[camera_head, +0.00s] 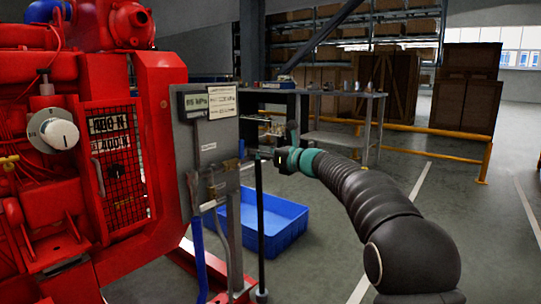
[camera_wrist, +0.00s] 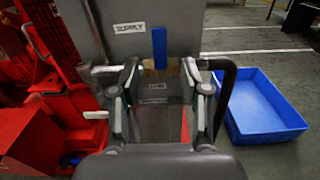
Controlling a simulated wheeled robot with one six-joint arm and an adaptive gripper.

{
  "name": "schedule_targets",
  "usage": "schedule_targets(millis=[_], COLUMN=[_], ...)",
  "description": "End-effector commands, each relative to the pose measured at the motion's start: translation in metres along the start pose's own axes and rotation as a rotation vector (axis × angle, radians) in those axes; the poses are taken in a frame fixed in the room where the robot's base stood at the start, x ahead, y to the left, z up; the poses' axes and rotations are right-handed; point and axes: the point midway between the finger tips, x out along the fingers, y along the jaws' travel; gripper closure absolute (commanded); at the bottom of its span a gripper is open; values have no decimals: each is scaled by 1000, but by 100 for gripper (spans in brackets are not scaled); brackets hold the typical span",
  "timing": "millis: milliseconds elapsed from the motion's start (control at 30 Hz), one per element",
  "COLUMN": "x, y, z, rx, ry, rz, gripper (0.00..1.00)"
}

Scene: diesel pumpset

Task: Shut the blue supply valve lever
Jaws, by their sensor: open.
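The blue supply valve lever (camera_wrist: 159,48) points straight up in front of the grey panel (camera_wrist: 118,28) in the wrist view, just right of a small white label (camera_wrist: 129,27). A brass-coloured part (camera_wrist: 162,68) shows at its lower end. My gripper (camera_wrist: 160,72) is open, one finger on each side and a little below the lever. No contact with the lever is visible. In the head view, my gripper (camera_head: 258,157) is at the right edge of the panel (camera_head: 207,139), where the lever shows only as a small blue patch.
The red pumpset (camera_head: 150,150) fills the left side. A blue crate (camera_head: 287,222) lies on the floor below my arm. A dark upright rod (camera_head: 260,220) stands beside the panel. A grey shelf table (camera_head: 335,137) and yellow rail (camera_head: 440,155) are behind. Floor at right is free.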

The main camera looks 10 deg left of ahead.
Motion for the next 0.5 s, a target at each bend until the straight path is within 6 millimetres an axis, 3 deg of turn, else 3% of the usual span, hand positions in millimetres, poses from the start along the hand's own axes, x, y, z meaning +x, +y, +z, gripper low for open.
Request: schedule_targets(millis=[200,500], x=[-32,-43], y=[0,0], z=[0,0], rx=[0,0], ry=[-1,0], rz=[0,0], gripper=[54,54])
